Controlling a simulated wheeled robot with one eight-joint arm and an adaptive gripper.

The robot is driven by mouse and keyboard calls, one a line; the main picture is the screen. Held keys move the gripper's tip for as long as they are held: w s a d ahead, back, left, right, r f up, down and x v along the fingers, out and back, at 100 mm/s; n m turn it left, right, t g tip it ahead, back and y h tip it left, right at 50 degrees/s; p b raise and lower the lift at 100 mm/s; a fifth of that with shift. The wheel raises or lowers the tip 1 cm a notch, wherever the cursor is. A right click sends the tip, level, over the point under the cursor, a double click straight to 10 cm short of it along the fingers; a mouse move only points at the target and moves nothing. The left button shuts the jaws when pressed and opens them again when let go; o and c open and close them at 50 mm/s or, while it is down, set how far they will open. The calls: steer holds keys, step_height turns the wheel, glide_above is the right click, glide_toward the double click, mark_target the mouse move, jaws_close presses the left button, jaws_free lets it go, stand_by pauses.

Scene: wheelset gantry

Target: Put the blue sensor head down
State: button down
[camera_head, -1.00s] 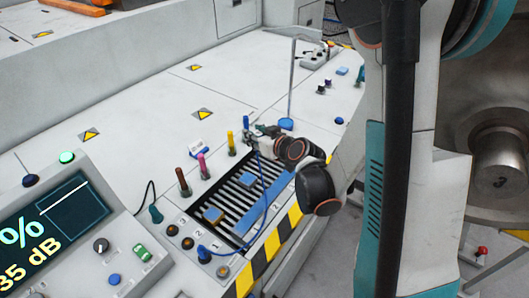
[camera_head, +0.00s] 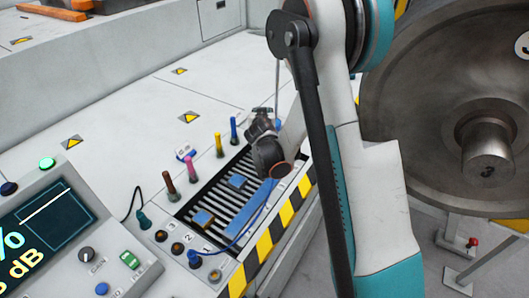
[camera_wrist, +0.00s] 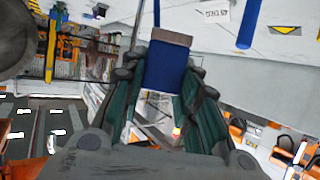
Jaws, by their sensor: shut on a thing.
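In the wrist view, my gripper (camera_wrist: 164,72) has its green fingers closed on both sides of a blue sensor head (camera_wrist: 165,79) with a grey-brown end. In the head view, my gripper (camera_head: 262,114) is above the far end of the slatted tray (camera_head: 190,201), beyond the blue blocks. The held head cannot be made out clearly there. A blue cable (camera_head: 247,227) runs from the front socket, over the tray's near side, up toward my arm.
Two blue blocks (camera_head: 237,181) (camera_head: 203,217) and a long blue strip (camera_head: 262,193) lie on the tray. Brown, pink, yellow and blue upright markers (camera_head: 219,145) line its left side. A console (camera_head: 62,225) stands left. A large wheel (camera_head: 425,100) is right. The white deck behind is mostly clear.

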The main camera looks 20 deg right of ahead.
steer(key=w+d+r+m+g+h, duration=0.1)
steer(key=w+d+r+m+h, duration=0.1)
steer(key=w, duration=0.2)
steer(key=f+b, duration=0.2)
steer(key=f, duration=0.4)
steer(key=f+b, duration=0.3)
steer(key=f, duration=0.4)
steer(key=f+b, duration=0.2)
steer(key=f, duration=0.4)
steer(key=shift+d+f+b, duration=0.25)
steer(key=shift+b, duration=0.1)
steer(key=shift+r, duration=0.1)
steer(key=c, duration=1.2)
jaws_free()
